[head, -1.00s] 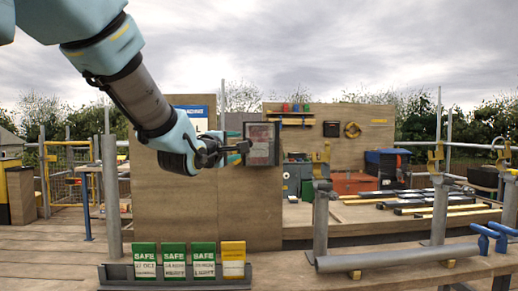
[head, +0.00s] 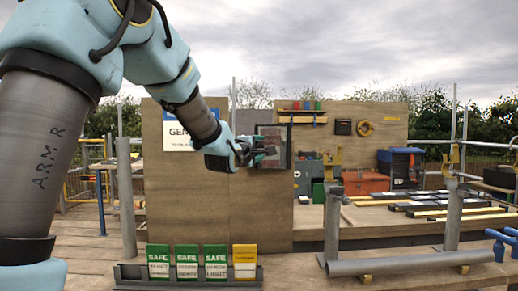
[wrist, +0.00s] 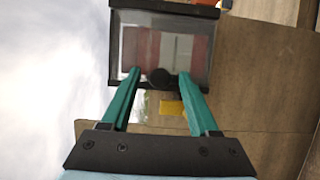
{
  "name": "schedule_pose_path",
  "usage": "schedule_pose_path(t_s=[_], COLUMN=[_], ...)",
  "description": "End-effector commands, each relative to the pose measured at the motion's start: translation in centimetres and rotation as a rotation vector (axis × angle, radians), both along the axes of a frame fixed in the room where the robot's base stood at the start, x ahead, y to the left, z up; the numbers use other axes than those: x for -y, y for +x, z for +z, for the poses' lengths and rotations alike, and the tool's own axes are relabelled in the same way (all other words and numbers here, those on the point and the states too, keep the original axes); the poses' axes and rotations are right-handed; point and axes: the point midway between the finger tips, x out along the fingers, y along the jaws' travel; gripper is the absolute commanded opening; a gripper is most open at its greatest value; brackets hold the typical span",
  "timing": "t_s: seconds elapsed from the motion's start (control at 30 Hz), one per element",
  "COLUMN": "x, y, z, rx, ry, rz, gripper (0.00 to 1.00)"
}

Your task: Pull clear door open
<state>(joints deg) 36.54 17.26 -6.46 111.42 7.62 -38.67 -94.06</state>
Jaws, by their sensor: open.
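The clear door (wrist: 190,38) is a see-through panel in a dark-framed box, with red and pale shapes showing behind it. It looks closed in the wrist view. A round black knob (wrist: 159,78) sits at the panel's edge nearest my gripper. In the head view the box (head: 289,146) is mounted at the upper right edge of a plywood panel. My gripper (wrist: 160,74) is open, its two teal fingers on either side of the knob, with gaps visible. In the head view my gripper (head: 262,153) is at the box's front and partly covers it.
A plywood panel (head: 215,215) stands below and behind the box. A rack of green and yellow SAFE cards (head: 187,262) is in front. Right are a grey pipe (head: 410,262), clamps on posts and a red toolbox (head: 365,182). A yellow piece (wrist: 171,107) shows below the knob.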

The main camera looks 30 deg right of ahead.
Motion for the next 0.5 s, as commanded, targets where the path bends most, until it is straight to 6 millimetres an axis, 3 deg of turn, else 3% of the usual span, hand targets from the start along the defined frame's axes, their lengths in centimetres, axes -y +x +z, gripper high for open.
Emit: schedule_pose_path(t_s=[0.07,0.5], x=[-0.01,-0.03], y=[0.00,-0.01], z=[0.00,-0.01], rx=[0.000,0.000], ry=[0.000,0.000], rz=[0.000,0.000], gripper=[0.55,0.06])
